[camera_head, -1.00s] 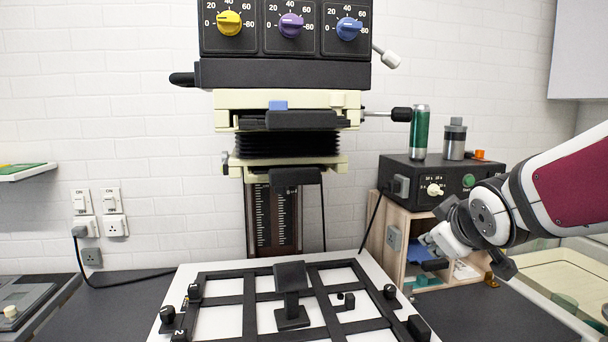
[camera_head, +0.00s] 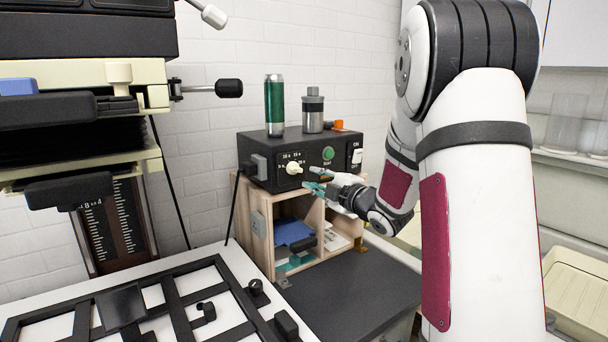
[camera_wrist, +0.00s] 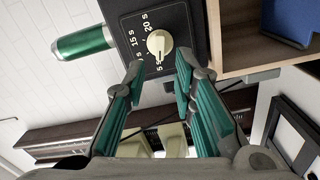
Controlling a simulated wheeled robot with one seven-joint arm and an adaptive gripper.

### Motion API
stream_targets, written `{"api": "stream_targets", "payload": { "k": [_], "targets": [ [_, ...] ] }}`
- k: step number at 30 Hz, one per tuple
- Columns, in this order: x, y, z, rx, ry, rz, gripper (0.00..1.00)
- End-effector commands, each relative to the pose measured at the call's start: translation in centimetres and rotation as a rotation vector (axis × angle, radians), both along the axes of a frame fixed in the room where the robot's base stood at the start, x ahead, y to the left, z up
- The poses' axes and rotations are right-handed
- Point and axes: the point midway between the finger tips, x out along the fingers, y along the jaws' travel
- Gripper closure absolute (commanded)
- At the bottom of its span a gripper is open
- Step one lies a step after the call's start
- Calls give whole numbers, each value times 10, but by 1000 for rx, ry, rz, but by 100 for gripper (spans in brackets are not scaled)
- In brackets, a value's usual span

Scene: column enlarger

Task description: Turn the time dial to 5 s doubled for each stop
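The black timer box (camera_head: 252,146) stands on a wooden shelf unit. Its cream time dial (camera_head: 293,168) is on the front face, with printed second labels around it. In the wrist view the dial (camera_wrist: 159,43) shows a dark line towards the picture's bottom; labels 20 s and 15 s read clearly, others partly. My gripper (camera_head: 318,180) is just right of the dial in the head view. In the wrist view my gripper (camera_wrist: 161,70) is open and empty, its teal-padded fingers apart, short of the dial.
A green can (camera_head: 274,105) and a grey canister (camera_head: 313,110) stand on the box. A green button (camera_head: 328,153) and a white switch (camera_head: 357,156) are right of the dial. The enlarger (camera_head: 85,75) and its easel (camera_head: 175,300) are at left.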

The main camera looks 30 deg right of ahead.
Motion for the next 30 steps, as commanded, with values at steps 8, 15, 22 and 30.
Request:
{"api": "stream_targets", "payload": {
  "k": [8,15,22,30],
  "targets": [
    [22,1,-1,2,0,0,75],
    [39,2,-1,1,0,0,75],
    [55,3,-1,2,0,0,75],
    [67,3,0,2,0,-1,75]
  ]
}}
